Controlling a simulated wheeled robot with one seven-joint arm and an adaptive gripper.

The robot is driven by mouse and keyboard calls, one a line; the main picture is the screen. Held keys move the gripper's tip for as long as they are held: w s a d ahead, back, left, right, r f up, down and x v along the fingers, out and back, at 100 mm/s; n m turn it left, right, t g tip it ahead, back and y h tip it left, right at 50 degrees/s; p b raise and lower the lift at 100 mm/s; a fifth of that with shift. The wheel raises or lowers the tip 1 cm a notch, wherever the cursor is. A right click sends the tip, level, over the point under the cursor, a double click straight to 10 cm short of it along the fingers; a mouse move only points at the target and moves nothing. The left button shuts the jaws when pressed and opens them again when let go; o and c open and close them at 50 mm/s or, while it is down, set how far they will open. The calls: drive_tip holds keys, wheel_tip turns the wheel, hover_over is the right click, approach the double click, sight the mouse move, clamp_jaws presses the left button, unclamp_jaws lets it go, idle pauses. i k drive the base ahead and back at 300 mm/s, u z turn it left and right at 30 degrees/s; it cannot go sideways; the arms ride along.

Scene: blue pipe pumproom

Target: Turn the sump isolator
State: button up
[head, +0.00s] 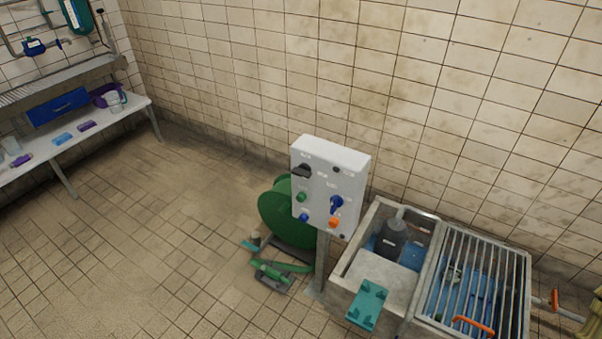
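A white control panel (330,160) stands on a post beside the sump. Its face carries a black rotary handle (301,171) at upper left and a blue handle (336,204) at right. A green knob (301,196), a small blue knob (303,217) and an orange knob (334,221) are also on it. The labels are too small to read, so I cannot tell which control is the sump isolator. My gripper is not in view.
Behind the panel is a green hose reel (285,215), with a green tool-like object (272,275) on the floor. The sump pit (350,272) holds a dark pump (391,238); a metal grate (475,275) lies to its right. Tiled floor (150,240) is clear at left, before a bench (130,107).

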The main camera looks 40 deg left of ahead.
sight(304, 171)
drive_tip(key=z, duration=0.5)
drive_tip(key=k, duration=0.8)
drive_tip(key=u, duration=1.35)
